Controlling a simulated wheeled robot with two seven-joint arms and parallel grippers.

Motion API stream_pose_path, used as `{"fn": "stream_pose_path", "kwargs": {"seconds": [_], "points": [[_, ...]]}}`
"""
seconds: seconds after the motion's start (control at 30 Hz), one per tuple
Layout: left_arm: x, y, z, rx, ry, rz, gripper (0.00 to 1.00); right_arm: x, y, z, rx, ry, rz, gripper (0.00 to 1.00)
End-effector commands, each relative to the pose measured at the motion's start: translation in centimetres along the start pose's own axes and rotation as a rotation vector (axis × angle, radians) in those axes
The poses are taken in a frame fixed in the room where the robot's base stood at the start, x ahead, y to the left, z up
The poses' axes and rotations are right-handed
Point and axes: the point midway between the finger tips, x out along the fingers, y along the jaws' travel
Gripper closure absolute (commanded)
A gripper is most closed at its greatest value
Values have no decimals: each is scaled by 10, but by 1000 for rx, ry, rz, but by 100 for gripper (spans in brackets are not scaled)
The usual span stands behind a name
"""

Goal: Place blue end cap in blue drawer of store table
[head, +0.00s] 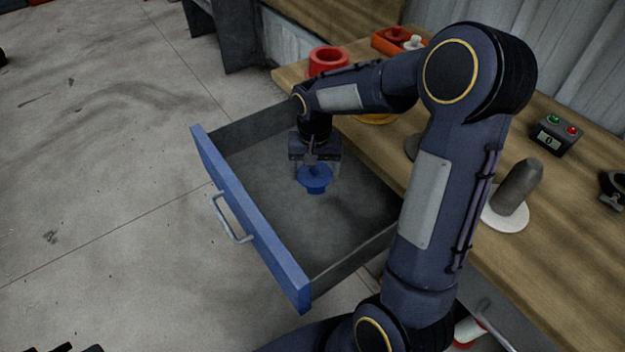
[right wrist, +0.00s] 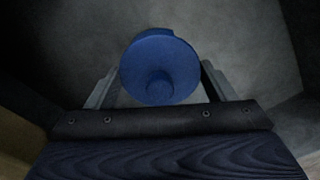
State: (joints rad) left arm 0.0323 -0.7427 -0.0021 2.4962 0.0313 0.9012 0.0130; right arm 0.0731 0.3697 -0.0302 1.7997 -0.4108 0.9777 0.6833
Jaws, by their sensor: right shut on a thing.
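The blue end cap (head: 314,179) is held by my right gripper (head: 313,166) inside the open blue drawer (head: 252,221) of the store table. In the right wrist view the blue end cap (right wrist: 160,68) shows as a round disc with a small knob, between the two fingers of my right gripper (right wrist: 158,88). The drawer has a blue front with a metal handle (head: 231,219) and a grey interior. I cannot tell whether the cap touches the drawer floor. My left gripper is not in view.
The wooden table top (head: 560,235) carries a red ring-shaped part (head: 327,61), an orange tray (head: 397,41), a button box (head: 555,135) and a grey cylinder on a white disc (head: 517,187). The drawer floor around the cap looks empty. Open concrete floor lies left.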

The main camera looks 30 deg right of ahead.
Motion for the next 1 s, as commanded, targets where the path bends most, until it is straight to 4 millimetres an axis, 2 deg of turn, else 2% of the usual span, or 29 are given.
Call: {"fn": "stream_pose_path", "kwargs": {"seconds": [0.03, 0.27, 0.5, 0.93, 0.97, 1.0], "points": [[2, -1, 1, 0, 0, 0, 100, 8, -2, -5, 0, -1, 0, 45], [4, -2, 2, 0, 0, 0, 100, 19, -4, -15, 1, 1, -1, 45], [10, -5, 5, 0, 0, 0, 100, 52, -6, -19, -1, -1, 0, 45], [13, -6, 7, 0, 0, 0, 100, 59, -6, -20, -1, 1, -1, 45], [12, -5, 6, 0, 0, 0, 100, 58, -6, -20, -1, 2, -2, 19], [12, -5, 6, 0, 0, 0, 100, 57, -6, -20, -1, 1, -1, 14]]}}
